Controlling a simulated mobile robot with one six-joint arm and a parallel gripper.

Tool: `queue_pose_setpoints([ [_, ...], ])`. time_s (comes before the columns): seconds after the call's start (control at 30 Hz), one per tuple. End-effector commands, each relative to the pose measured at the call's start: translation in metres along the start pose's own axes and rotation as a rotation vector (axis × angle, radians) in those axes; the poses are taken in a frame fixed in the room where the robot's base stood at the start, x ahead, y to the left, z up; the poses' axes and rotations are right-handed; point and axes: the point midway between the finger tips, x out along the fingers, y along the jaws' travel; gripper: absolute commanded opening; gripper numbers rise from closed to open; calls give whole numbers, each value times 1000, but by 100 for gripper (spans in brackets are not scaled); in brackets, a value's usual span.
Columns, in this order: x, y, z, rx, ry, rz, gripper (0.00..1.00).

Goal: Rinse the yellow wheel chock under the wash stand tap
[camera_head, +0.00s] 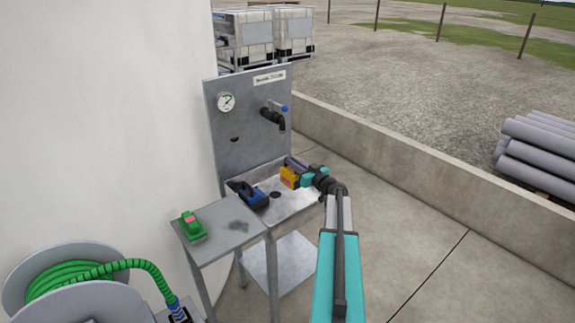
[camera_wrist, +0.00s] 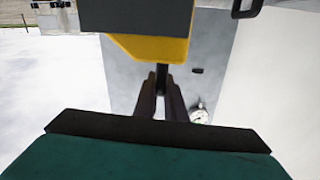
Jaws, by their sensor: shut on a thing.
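The yellow wheel chock (camera_head: 288,176) is in my gripper (camera_head: 299,167), over the right part of the wash stand basin (camera_head: 300,203). It shows a small reddish patch. In the wrist view the yellow chock (camera_wrist: 150,47) has a dark grey face, and my dark fingers (camera_wrist: 161,82) are shut around its black handle. The black tap (camera_head: 273,118) with a blue knob sticks out of the grey back panel (camera_head: 237,115). The chock is below the spout's level; I cannot tell whether it is directly under it. No water stream shows.
A blue and black object (camera_head: 249,195) lies at the basin's left. A green block (camera_head: 190,228) with a pink patch rests on the side table (camera_head: 228,222). A green hose reel (camera_head: 70,275) stands front left. A low concrete wall (camera_head: 400,160) runs behind, with grey pipes (camera_head: 540,150) beyond.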

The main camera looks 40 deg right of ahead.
Motion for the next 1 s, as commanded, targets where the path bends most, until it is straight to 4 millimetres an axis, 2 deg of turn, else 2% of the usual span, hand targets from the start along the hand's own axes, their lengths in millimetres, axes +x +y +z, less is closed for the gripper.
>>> queue_pose_setpoints([
  [0.7, -55, -1, -12, 0, 1, 1, 0],
  [1.0, -64, -1, -14, 0, 1, 1, 0],
])
